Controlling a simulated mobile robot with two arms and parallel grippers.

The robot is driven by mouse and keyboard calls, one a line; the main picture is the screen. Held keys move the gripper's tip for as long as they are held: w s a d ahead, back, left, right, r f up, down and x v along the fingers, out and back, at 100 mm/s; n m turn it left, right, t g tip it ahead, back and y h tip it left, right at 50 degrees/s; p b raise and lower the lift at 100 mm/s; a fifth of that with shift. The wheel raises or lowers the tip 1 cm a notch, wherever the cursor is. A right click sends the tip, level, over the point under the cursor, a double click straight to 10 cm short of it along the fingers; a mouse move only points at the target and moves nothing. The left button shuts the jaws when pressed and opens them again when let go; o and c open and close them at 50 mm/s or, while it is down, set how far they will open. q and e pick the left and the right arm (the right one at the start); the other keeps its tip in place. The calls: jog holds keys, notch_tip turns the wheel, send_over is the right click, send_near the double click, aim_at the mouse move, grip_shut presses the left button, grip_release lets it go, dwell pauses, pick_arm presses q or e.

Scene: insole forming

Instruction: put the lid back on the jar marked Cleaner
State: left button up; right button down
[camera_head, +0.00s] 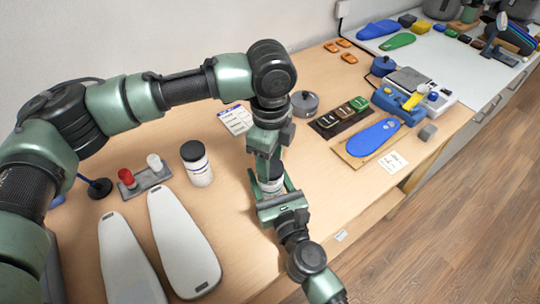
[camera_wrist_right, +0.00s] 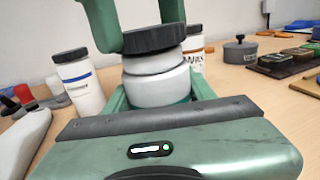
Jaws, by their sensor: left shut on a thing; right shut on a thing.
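A white jar (camera_wrist_right: 158,84) stands upright between the fingers of my right gripper (camera_head: 270,190), which is shut on it. Its label is hidden, so I cannot read its name. A black ridged lid (camera_wrist_right: 155,39) is right over the jar's white neck, slightly tilted; I cannot tell whether it touches the rim. My left gripper (camera_wrist_right: 140,25) comes down from above and is shut on the lid, one finger on each side. In the head view the left gripper (camera_head: 267,160) covers much of the lid and jar.
A second white jar (camera_head: 197,164) with a black lid and blue band stands left. A jar marked Wax (camera_wrist_right: 194,48) stands behind. Also near are a bottle rack (camera_head: 145,181), pale sole-shaped pieces (camera_head: 183,240), a grey pot (camera_head: 304,104) and a dark tray (camera_head: 325,127).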

pick_arm(q)
jog(key=shift+f, duration=0.6)
dwell(0.5)
jog(key=m, duration=2.1)
jog(key=shift+m, duration=0.4)
jog(key=m, duration=0.4)
jog(key=o, duration=1.3)
jog(key=shift+c, duration=0.2)
